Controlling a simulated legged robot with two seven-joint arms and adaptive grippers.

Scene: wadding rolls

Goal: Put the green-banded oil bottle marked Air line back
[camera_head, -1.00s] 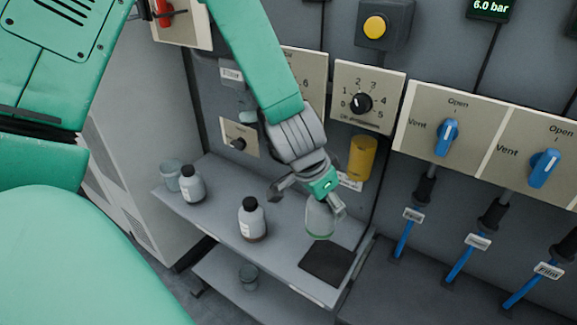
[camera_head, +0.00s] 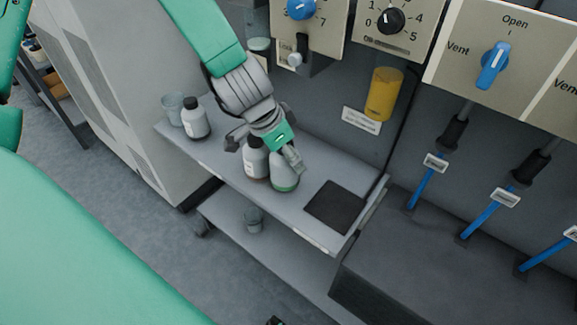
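The green-banded bottle (camera_head: 285,171) is pale with a green band near its base. Its top is hidden by my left gripper (camera_head: 268,150), which is shut on it from above. It is over the upper shelf, close beside a brown-banded bottle (camera_head: 256,165) with a white label. I cannot tell whether its base touches the shelf, and no Air line marking is readable. My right gripper is not clearly in view.
The grey shelf (camera_head: 225,168) also bears a black-capped bottle (camera_head: 195,121) and a glass jar (camera_head: 173,109) at its left end. A dark square mat (camera_head: 335,206) lies bare at its right. A wall panel with valves (camera_head: 497,62) rises behind.

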